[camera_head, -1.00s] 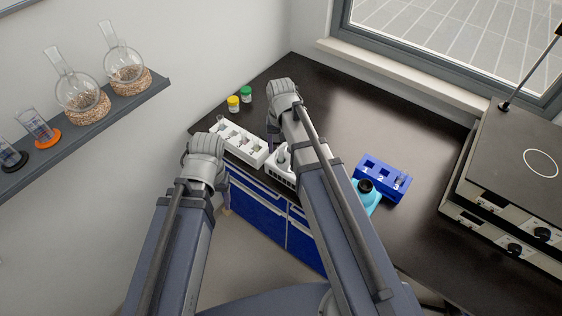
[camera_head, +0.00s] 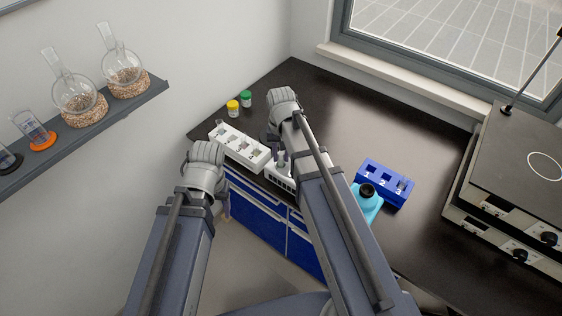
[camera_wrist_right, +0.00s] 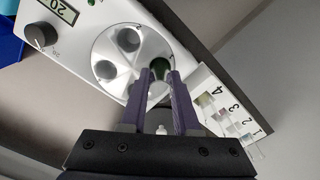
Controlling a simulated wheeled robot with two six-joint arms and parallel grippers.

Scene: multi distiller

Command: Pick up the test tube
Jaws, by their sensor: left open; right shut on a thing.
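A green-tinted test tube (camera_wrist_right: 160,70) sits between the purple fingers of my right gripper (camera_wrist_right: 158,80) in the right wrist view. Its lower part is at a hole in the round white plate (camera_wrist_right: 118,73) of a white device; I cannot tell how deep it sits. My right gripper is shut on it. In the head view my right gripper (camera_head: 271,138) is mostly hidden by its arm, above the white device (camera_head: 280,175). My left gripper (camera_head: 206,160) is open at the desk's left edge, its fingers not clearly seen.
A white numbered rack (camera_head: 240,147) with several tubes stands beside the device. Yellow (camera_head: 232,107) and green (camera_head: 246,99) capped jars stand behind. The desk's back middle is clear.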

